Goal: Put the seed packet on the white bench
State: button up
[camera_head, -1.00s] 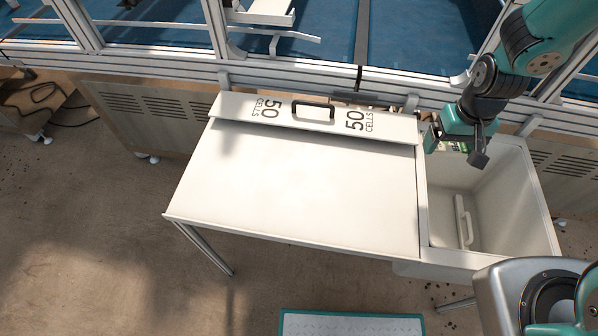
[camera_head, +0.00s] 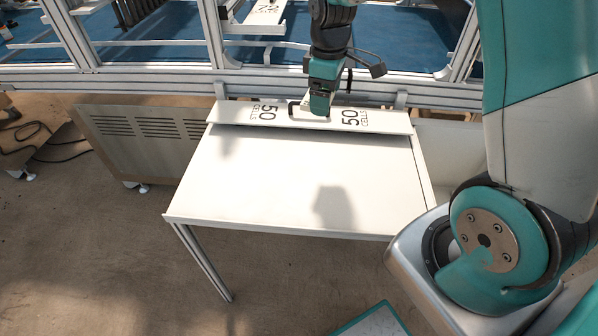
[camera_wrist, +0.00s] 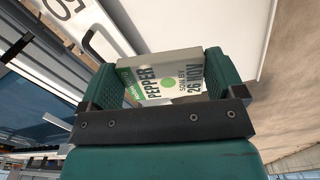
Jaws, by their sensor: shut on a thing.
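My gripper (camera_wrist: 166,78) is shut on the seed packet (camera_wrist: 160,82), a pale packet with green print reading "PEPPER", which sits between the two teal fingers in the wrist view. A shadow falls on the bench top, which is bare.
The white panel marked "50 CELLS" (camera_head: 228,112), with a black handle (camera_head: 292,108), runs along the bench's back edge. A white bin (camera_head: 455,150) is at the right, partly hidden by my arm. A metal frame with windows stands behind.

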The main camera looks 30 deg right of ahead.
aim_at(322, 159)
jog(key=shift+w+d+r+n+b, duration=0.15)
jog(key=shift+d+r+n+b, duration=0.15)
jog(key=shift+n, duration=0.3)
jog(key=shift+w+d+r+n+b, duration=0.15)
jog(key=shift+r+n+b, duration=0.15)
jog(key=shift+n, duration=0.3)
jog(key=shift+f, duration=0.25)
notch_tip(322, 159, down, 19)
jog(key=shift+r+b, duration=0.1)
jog(key=shift+b, duration=1.1)
